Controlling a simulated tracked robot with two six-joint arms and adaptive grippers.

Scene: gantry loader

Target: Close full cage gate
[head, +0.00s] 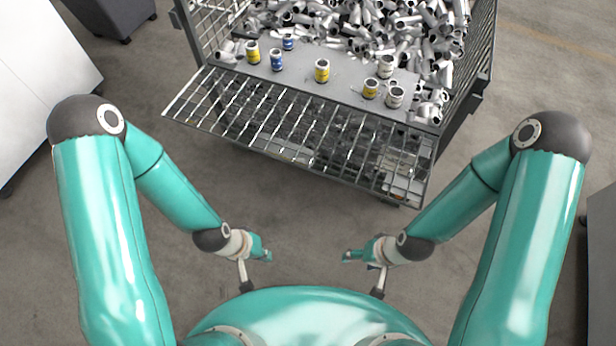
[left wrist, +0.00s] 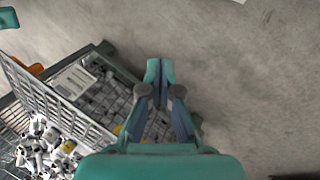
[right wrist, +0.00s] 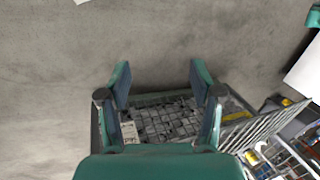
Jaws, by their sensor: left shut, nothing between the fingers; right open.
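The full cage (head: 483,60) is a wire-mesh crate at the top centre of the head view, heaped with grey metal pipe pieces. Its gate (head: 300,130) is a wire panel on the near side, folded outward towards me and open. The mesh also shows at the left of the left wrist view (left wrist: 60,105) and the right of the right wrist view (right wrist: 262,125). My left gripper (head: 264,254) is shut and empty, in free air on the near side of the gate. My right gripper (head: 350,256) is open and empty, level with it. Neither touches the gate.
Several yellow, blue and white cans (head: 321,70) stand on a grey sheet (head: 300,75) at the cage's front. A white cabinet (head: 40,70) stands at the left, a dark bin (head: 115,15) behind it. Grey floor between the gate and my grippers is clear.

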